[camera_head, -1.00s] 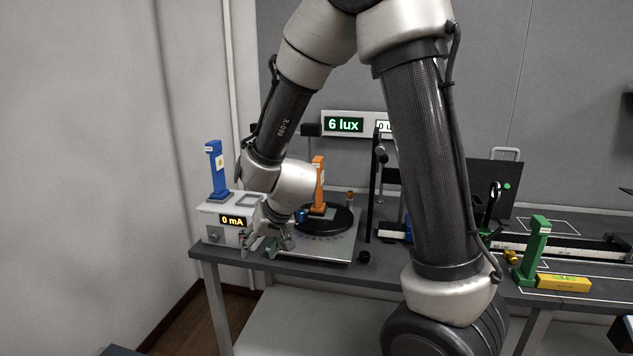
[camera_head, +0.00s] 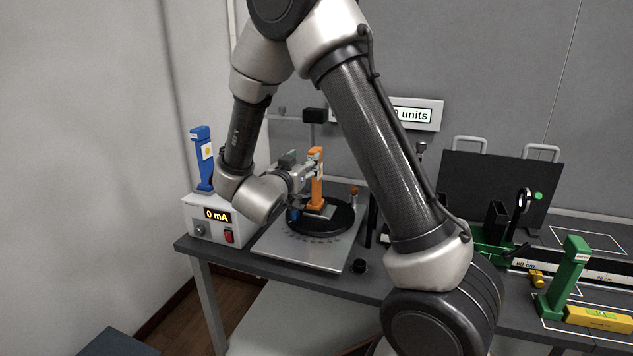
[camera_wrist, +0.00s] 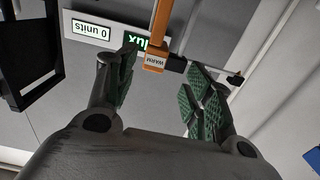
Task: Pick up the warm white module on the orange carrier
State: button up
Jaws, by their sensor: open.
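The orange carrier (camera_head: 317,190) stands upright on the black round turntable (camera_head: 299,222). In the wrist view the orange carrier (camera_wrist: 160,25) comes in from the top edge, and its end bears a "WARM" label. The module itself is not clearly visible there. My gripper (camera_head: 303,176) is beside the upper part of the carrier, on its left in the head view. In the wrist view my gripper (camera_wrist: 162,62) is open, with the labelled end between the fingertips in the picture. I cannot tell whether any finger touches it.
A blue carrier (camera_head: 202,165) stands on the supply box (camera_head: 187,212) reading 0 mA. A green carrier (camera_head: 567,275) stands at the right, by a yellow level (camera_head: 600,319). A small post with an orange top (camera_head: 354,191) stands near the turntable. A display panel (camera_head: 425,113) is behind.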

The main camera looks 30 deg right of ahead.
aim_at(312, 154)
jog(key=shift+w+d+r, duration=0.1)
jog(key=shift+d+r, duration=0.1)
jog(key=shift+d, duration=0.15)
jog(key=x, duration=0.7)
jog(key=shift+d+r, duration=0.25)
grip_shut()
